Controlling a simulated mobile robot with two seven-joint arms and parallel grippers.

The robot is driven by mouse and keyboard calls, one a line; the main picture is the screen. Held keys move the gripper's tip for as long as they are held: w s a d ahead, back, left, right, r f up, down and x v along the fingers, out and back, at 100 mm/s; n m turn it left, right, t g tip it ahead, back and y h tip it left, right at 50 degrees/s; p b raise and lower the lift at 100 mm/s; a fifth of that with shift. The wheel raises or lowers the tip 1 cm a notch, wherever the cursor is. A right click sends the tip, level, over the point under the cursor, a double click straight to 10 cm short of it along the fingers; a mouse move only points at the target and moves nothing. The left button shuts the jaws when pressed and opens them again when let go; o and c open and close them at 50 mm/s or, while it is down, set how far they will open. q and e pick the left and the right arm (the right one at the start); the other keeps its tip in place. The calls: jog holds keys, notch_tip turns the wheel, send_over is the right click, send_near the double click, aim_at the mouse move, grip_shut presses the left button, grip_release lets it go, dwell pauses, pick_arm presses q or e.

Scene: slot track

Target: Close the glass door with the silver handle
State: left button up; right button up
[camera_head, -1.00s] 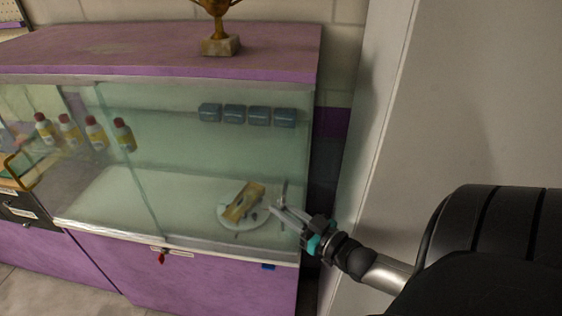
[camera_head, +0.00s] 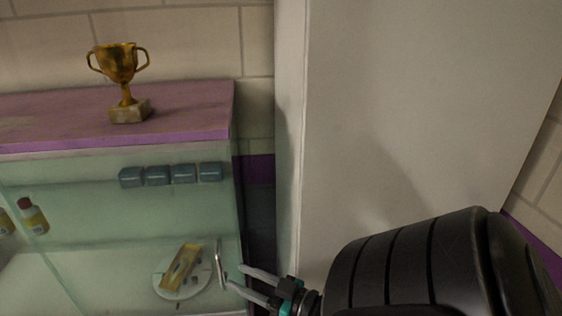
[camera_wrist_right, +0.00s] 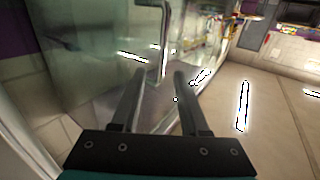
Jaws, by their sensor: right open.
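The glass door (camera_head: 95,215) is a clear greenish pane on the front of a purple-topped display case. Its silver handle (camera_head: 219,265) is an upright bar near the pane's right end. It also shows in the right wrist view (camera_wrist_right: 165,40), ahead of the fingers. My right gripper (camera_head: 234,276) is open and empty, just right of the handle in the head view. In the right wrist view its two fingers (camera_wrist_right: 159,75) point at the handle's lower part. I cannot tell whether they touch it. My left gripper is out of view.
A gold trophy (camera_head: 120,78) stands on the case top (camera_head: 190,110). Behind the glass are several blue boxes (camera_head: 170,175), bottles (camera_head: 32,215) and a round white plate (camera_head: 165,285) with a yellowish object. A tall pale panel (camera_head: 400,110) stands close right of the case.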

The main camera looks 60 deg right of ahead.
jog(key=s, duration=0.9)
jog(key=shift+s+d, duration=0.15)
jog(key=shift+d, duration=0.2)
jog(key=s+a+f+m+g+h+b, duration=0.1)
jog(key=s+f+g+b, duration=0.25)
jog(key=f, duration=1.15)
jog(key=s+a+f+g+h+b, duration=0.15)
jog(key=f+g+b, duration=0.25)
jog(key=f, duration=1.1)
jog(key=s+a+f+n+g+b, duration=0.1)
jog(key=s+a+f+g+b, duration=0.2)
jog(key=f, duration=0.5)
jog(key=s+a+f+n+g+y+b, duration=0.1)
jog(key=s+a+f+g+b, duration=0.1)
jog(key=s+a+f, duration=0.3)
jog(key=s+a+f+g+b, duration=0.3)
jog(key=a+f, duration=0.3)
jog(key=f, duration=0.7)
jog(key=shift+s+f+n+g+b, duration=0.15)
jog(key=shift+s+n+g+b, duration=0.25)
jog(key=shift+s+g, duration=0.35)
